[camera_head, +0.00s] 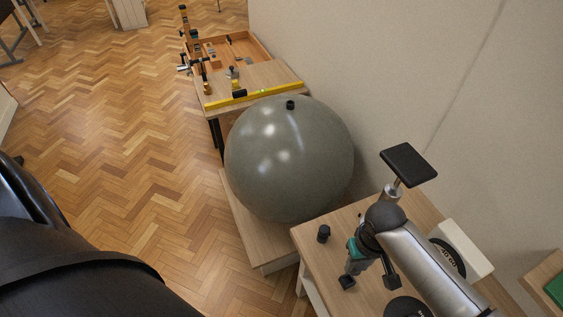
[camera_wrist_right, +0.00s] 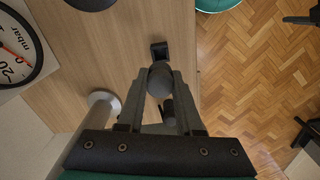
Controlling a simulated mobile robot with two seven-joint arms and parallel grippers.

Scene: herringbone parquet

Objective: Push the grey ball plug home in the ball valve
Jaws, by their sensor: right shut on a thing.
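The large grey-green ball (camera_head: 290,160) rests on a low wooden bench in the head view. A small black fitting (camera_head: 290,104) stands on top of it, which looks like the valve; its opening cannot be made out. My right gripper (camera_head: 350,270) is over the small table, away from the ball. In the wrist view my right gripper (camera_wrist_right: 160,74) is shut on a dark grey rounded piece, probably the plug (camera_wrist_right: 160,82). The plug cannot be told apart in the head view. My left gripper is not in view.
A black cylinder (camera_head: 323,233) stands on the small table (camera_head: 312,250). A pressure gauge (camera_head: 448,257) is at its right. A workbench with a yellow level (camera_head: 255,95) and tools lies beyond the ball. A wall runs along the right; parquet is clear at left.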

